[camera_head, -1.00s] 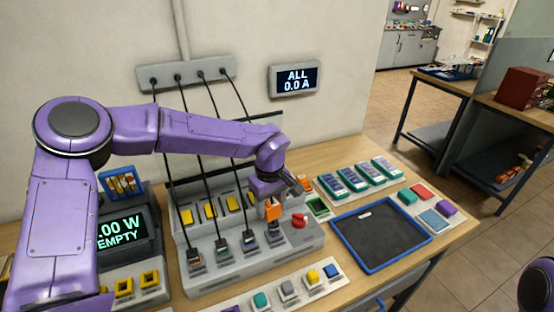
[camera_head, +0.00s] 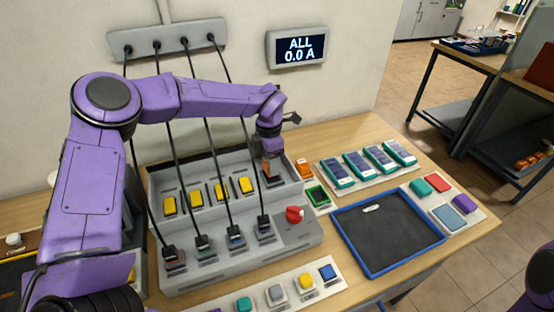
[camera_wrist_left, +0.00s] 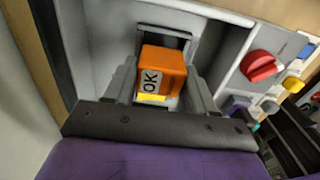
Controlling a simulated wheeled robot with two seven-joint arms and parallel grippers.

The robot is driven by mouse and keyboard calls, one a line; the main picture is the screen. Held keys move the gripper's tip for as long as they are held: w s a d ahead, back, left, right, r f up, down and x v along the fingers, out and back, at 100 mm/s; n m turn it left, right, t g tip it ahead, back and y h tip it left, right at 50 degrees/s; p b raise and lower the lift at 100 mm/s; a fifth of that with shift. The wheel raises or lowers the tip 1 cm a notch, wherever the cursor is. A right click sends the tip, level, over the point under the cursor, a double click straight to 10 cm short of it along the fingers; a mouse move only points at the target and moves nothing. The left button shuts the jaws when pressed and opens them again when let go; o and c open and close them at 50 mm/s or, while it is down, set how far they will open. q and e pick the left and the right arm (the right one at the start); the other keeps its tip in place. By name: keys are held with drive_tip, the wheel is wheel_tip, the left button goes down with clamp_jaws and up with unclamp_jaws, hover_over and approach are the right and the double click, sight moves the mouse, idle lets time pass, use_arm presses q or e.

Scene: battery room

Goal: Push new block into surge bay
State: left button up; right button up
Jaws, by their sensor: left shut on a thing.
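The new block is an orange block with a white "OK" label (camera_wrist_left: 163,72), held between the fingers of my left gripper (camera_wrist_left: 160,92). In the wrist view it sits at a grey recess in the housing; how deep it sits I cannot tell. In the head view my left gripper (camera_head: 271,160) is at the right end of the grey housing's upper row, and the block (camera_head: 273,172) is mostly hidden. The grey housing (camera_head: 300,236) has yellow blocks (camera_head: 222,190) in the row to the left. My right gripper is not in view.
A red knob (camera_head: 294,214) stands on the housing's right part. Black cables (camera_head: 172,185) hang from the wall strip to plugs in front. A blue-rimmed tray (camera_head: 373,272) and teal modules (camera_head: 357,163) lie to the right. A second orange block (camera_head: 304,168) lies beside the housing.

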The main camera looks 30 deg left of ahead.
use_arm(q)
drive_tip(key=shift+w+f+b, duration=0.2)
drive_tip(key=shift+f+b, duration=0.1)
drive_tip(key=shift+f, duration=0.65)
drive_tip(key=shift+w+f, duration=0.1)
drive_tip(key=shift+f, duration=0.15)
drive_tip(key=shift+d, duration=0.2)
drive_tip(key=shift+d+r, duration=0.1)
drive_tip(key=shift+r, duration=0.05)
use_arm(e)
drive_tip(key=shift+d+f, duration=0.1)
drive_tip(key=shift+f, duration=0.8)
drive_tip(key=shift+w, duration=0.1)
use_arm(q)
drive_tip(key=shift+s, duration=0.3)
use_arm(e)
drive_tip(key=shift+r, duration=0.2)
use_arm(q)
drive_tip(key=shift+a, duration=0.2)
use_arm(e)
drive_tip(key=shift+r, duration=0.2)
use_arm(q)
drive_tip(key=shift+f, duration=0.55)
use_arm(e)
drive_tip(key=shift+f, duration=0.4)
